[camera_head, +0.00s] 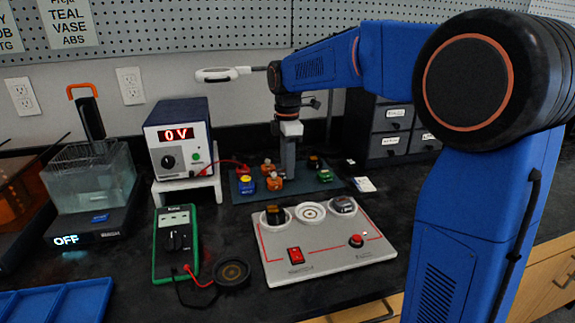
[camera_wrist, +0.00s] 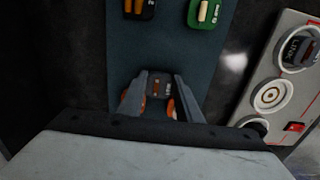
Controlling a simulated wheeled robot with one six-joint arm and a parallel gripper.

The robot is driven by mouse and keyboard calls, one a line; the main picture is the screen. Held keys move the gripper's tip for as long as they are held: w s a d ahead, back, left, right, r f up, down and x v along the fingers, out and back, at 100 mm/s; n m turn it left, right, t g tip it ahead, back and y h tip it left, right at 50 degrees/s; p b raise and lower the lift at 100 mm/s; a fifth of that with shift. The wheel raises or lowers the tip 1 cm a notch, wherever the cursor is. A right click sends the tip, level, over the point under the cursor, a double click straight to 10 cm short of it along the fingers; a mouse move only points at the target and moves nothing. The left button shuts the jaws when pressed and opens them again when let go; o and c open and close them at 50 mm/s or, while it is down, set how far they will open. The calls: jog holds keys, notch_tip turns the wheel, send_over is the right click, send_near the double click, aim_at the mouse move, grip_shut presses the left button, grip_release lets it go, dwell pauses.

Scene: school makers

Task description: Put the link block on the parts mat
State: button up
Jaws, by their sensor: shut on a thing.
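My gripper (camera_wrist: 160,82) points down over the teal parts mat (camera_wrist: 150,58), its jaws shut on a small dark block (camera_wrist: 158,89). Orange pieces show beside the fingers, and I cannot tell whether they belong to this block. In the head view my gripper (camera_head: 288,172) is low over the mat (camera_head: 239,195), and the held block is hidden. A dark grey block (camera_head: 343,205) sits in the right ring seat of the light grey panel. In the wrist view this block (camera_wrist: 298,47) has lettering that looks like LINK.
The panel (camera_head: 330,255) has an empty middle ring (camera_head: 311,212). A power supply (camera_head: 180,140) and multimeter (camera_head: 175,245) stand left.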

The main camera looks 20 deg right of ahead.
jog(key=o, duration=1)
notch_tip(320, 180, up, 12)
jog(key=shift+r, duration=0.1)
